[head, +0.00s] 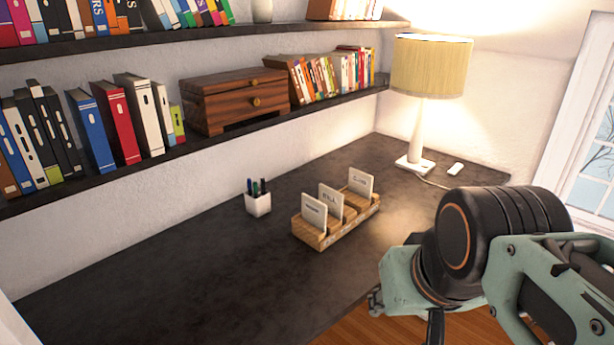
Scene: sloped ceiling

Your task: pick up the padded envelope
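I see no padded envelope that I can make out on the dark desk (190,275) or the shelves. A wooden holder (345,229) on the desk has upright labelled cards in its slots, and none of them looks like a padded envelope. My arm, teal and black, fills the lower right and hides part of the desk's front edge and the floor. The end of my arm points down near the bottom edge. My gripper's fingers do not show clearly there, and I cannot tell whether they hold anything.
A white pen cup (258,203) stands left of the holder. A lit lamp (431,70) stands at the back right, with a small white object (455,169) beside it. A wooden chest (235,98) and books fill the shelves above. The desk's left part is clear.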

